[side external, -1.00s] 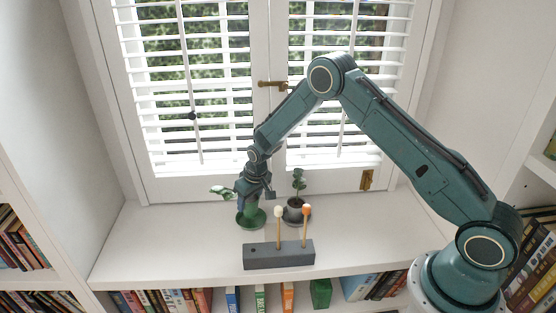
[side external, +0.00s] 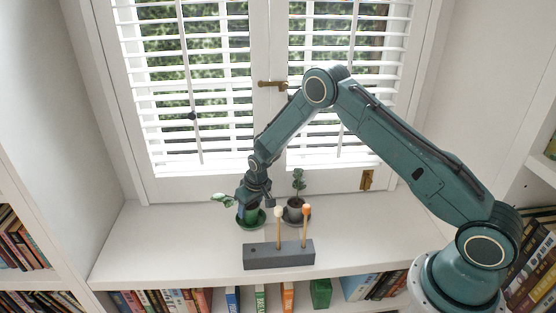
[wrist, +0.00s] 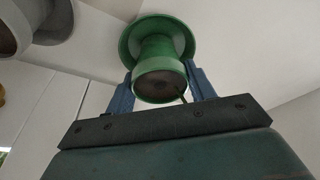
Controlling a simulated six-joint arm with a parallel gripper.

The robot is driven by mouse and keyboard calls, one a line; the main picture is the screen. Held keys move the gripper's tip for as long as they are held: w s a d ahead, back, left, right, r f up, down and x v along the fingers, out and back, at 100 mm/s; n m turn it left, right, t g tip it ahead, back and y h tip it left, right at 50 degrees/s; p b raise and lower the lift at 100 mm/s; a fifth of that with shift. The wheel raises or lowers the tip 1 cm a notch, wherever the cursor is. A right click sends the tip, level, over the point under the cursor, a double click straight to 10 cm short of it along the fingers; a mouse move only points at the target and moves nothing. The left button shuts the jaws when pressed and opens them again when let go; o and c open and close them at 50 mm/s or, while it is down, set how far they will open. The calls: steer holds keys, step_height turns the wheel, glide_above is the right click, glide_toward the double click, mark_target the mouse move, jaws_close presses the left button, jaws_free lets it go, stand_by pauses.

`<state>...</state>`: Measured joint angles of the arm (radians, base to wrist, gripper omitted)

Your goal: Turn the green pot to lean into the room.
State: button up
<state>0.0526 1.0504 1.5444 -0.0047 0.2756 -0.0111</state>
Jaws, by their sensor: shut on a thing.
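The green pot (side external: 251,213) stands in its green saucer (side external: 242,224) on the white sill, below the window. Its plant (side external: 222,199) leans to the left in the side view, with pale leaves. My gripper (side external: 252,203) is over the pot from above and shut on it. In the wrist view the pot (wrist: 157,55) sits between my two blue fingers (wrist: 161,88), with brown soil and a thin stem at its near end. The saucer (wrist: 183,33) shows beyond it. The finger contact is partly hidden in the side view.
A grey pot (side external: 294,213) with an upright plant stands close on the right. The window shutters rise behind. The sill's left part is clear.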

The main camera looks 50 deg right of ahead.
steer(key=o, duration=1.3)
steer(key=shift+o, duration=0.2)
steer(key=shift+s+r, duration=0.1)
steer(key=shift+r, duration=0.05)
steer(key=v, duration=1.3)
steer(key=shift+r, duration=0.25)
